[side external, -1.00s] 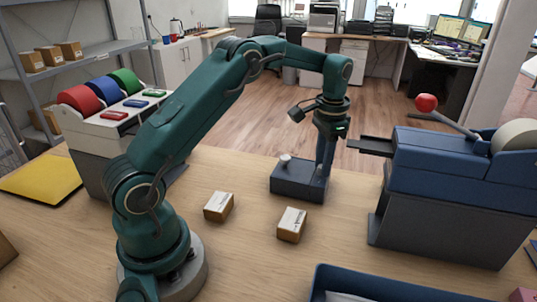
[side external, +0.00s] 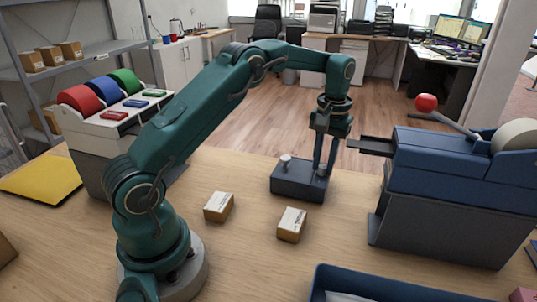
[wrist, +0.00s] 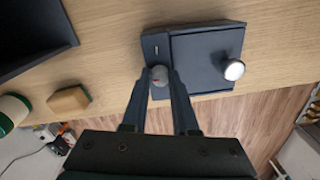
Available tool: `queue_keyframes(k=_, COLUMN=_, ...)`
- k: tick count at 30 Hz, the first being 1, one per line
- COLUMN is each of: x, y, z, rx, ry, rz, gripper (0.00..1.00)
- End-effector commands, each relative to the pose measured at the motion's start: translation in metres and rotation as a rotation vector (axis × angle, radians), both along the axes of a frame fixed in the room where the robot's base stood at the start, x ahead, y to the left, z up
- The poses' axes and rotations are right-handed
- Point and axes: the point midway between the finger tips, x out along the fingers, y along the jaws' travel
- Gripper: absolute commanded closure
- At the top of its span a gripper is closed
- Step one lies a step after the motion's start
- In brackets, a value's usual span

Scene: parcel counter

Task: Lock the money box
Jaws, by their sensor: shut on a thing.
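The money box (side external: 292,184) is a low dark blue-grey box on the counter, below my gripper. In the wrist view its lid (wrist: 198,60) lies flat and looks closed, with a pale round knob (wrist: 234,70) on it. Beside the lid is a strip with a small slot and a small round grey lock knob (wrist: 160,74) with a reddish mark. My gripper (wrist: 161,82) points down with its fingers on either side of this lock knob and is shut on it. It also shows in the side view (side external: 323,170). The fingers partly hide the lock knob.
Two small cartons, one left (side external: 218,206) and one right (side external: 292,224), lie in front of the box. A blue machine (side external: 450,170) with a red-balled lever stands right of it. A blue tray (side external: 365,280) is at the front edge. Counter between is clear.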

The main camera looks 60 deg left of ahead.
Motion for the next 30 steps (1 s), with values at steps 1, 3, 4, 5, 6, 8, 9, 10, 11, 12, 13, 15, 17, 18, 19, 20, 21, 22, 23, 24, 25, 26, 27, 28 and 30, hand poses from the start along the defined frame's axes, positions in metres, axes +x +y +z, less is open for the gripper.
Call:
queue_keyframes(k=1, x=0.0014, y=0.001, z=0.001, rx=0.003, ry=-0.007, rz=0.009, gripper=1.0)
queue_keyframes(k=3, x=0.0014, y=0.0011, z=0.001, rx=0.003, ry=-0.007, rz=0.017, gripper=1.0)
queue_keyframes(k=4, x=0.0014, y=0.0011, z=0.001, rx=0.003, ry=-0.007, rz=0.02, gripper=1.0)
queue_keyframes(k=5, x=0.0014, y=0.0011, z=0.001, rx=0.003, ry=-0.007, rz=0.022, gripper=1.0)
queue_keyframes(k=6, x=0.0015, y=0.0013, z=0.001, rx=0.003, ry=-0.007, rz=0.024, gripper=1.0)
queue_keyframes(k=8, x=0.0015, y=0.0013, z=0.001, rx=0.003, ry=-0.007, rz=0.026, gripper=1.0)
queue_keyframes(k=9, x=0.0014, y=0.0014, z=0.0011, rx=0.004, ry=-0.007, rz=0.026, gripper=1.0)
queue_keyframes(k=10, x=0.0014, y=0.0014, z=0.0011, rx=0.004, ry=-0.007, rz=0.026, gripper=1.0)
queue_keyframes(k=11, x=0.0014, y=0.0015, z=0.0011, rx=0.004, ry=-0.007, rz=0.026, gripper=1.0)
queue_keyframes(k=12, x=0.0014, y=0.0015, z=0.0011, rx=0.004, ry=-0.007, rz=0.026, gripper=1.0)
queue_keyframes(k=13, x=0.0014, y=0.0015, z=0.0011, rx=0.004, ry=-0.007, rz=0.025, gripper=1.0)
queue_keyframes(k=15, x=0.0014, y=0.0016, z=0.0011, rx=0.005, ry=-0.008, rz=0.025, gripper=1.0)
queue_keyframes(k=17, x=0.0013, y=0.0017, z=0.0011, rx=0.005, ry=-0.008, rz=0.025, gripper=0.65)
queue_keyframes(k=18, x=0.0013, y=0.0016, z=0.001, rx=0.005, ry=-0.006, rz=0.025, gripper=0.5)
queue_keyframes(k=19, x=0.0012, y=0.0016, z=0.001, rx=0.005, ry=-0.006, rz=0.024, gripper=0.42)
queue_keyframes(k=20, x=0.0011, y=0.0015, z=0.0009, rx=0.004, ry=-0.006, rz=0.024, gripper=0.42)
queue_keyframes(k=21, x=0.001, y=0.0013, z=0.0008, rx=0.004, ry=-0.005, rz=0.024, gripper=0.42)
queue_keyframes(k=22, x=0.0009, y=0.0013, z=0.0007, rx=0.004, ry=-0.005, rz=0.024, gripper=0.42)
queue_keyframes(k=23, x=0.0007, y=0.0011, z=0.0006, rx=0.003, ry=-0.004, rz=0.024, gripper=0.42)
queue_keyframes(k=24, x=0.0007, y=0.0011, z=0.0005, rx=0.003, ry=-0.004, rz=0.024, gripper=0.42)
queue_keyframes(k=25, x=0.0006, y=0.001, z=0.0005, rx=0.003, ry=-0.003, rz=0.024, gripper=0.42)
queue_keyframes(k=26, x=0.0005, y=0.001, z=0.0004, rx=0.003, ry=-0.003, rz=0.024, gripper=0.42)
queue_keyframes(k=27, x=0.0005, y=0.0009, z=0.0005, rx=0.002, ry=-0.002, rz=0.024, gripper=0.42)
queue_keyframes(k=28, x=0.0005, y=0.0009, z=0.0008, rx=0.002, ry=-0.003, rz=0.024, gripper=0.42)
queue_keyframes(k=30, x=0.0011, y=0.0008, z=0.0037, rx=0.003, ry=-0.004, rz=0.024, gripper=0.42)
